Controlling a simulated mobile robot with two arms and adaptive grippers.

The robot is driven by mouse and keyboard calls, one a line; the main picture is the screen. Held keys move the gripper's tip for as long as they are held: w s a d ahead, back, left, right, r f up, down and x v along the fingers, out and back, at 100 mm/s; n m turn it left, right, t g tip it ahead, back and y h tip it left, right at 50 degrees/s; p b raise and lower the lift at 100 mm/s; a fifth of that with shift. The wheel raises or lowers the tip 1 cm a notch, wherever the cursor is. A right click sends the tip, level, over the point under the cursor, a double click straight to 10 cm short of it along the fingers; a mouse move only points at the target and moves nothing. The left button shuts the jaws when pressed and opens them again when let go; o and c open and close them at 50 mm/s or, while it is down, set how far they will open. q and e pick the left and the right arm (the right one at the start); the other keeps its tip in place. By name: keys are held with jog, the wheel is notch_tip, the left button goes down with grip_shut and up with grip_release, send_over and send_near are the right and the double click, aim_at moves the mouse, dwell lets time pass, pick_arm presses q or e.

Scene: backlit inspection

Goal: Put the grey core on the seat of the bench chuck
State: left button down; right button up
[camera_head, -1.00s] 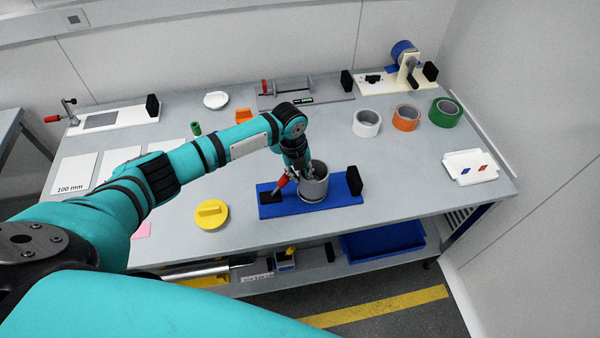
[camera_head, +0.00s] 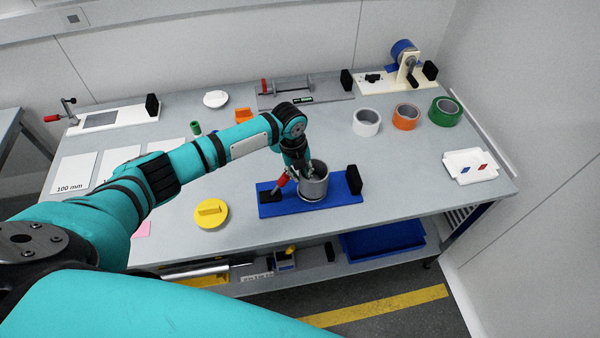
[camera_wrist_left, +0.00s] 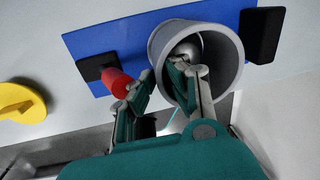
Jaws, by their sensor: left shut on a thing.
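The grey core (camera_head: 316,184) is a hollow, open-topped cylinder standing roughly upright over the blue base of the bench chuck (camera_head: 344,196). A rim shows at its foot; I cannot tell whether it rests fully on the seat, which is hidden beneath it. My left gripper (camera_head: 303,172) is shut on the core's wall, with one finger inside the opening and one outside. The left wrist view shows the gripper (camera_wrist_left: 165,82), the core (camera_wrist_left: 232,62) and the blue base (camera_wrist_left: 105,42). The chuck's red clamp handle (camera_head: 281,183) is just left of the core. My right gripper is not in view.
A black block (camera_head: 354,180) stands at the chuck's right end. White (camera_head: 366,123), orange (camera_head: 406,118) and green (camera_head: 445,112) rolls stand at the back right.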

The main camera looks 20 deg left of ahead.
pick_arm(q)
jog(key=shift+s+f, duration=0.15)
jog(key=c, duration=1.3)
grip_release()
jog(key=shift+a, duration=0.1)
jog(key=shift+o, duration=0.2)
jog(key=shift+r, duration=0.25)
notch_tip(320, 180, up, 12)
jog(key=a, duration=0.1)
jog(key=shift+s, duration=0.4)
jog(key=shift+f, duration=0.15)
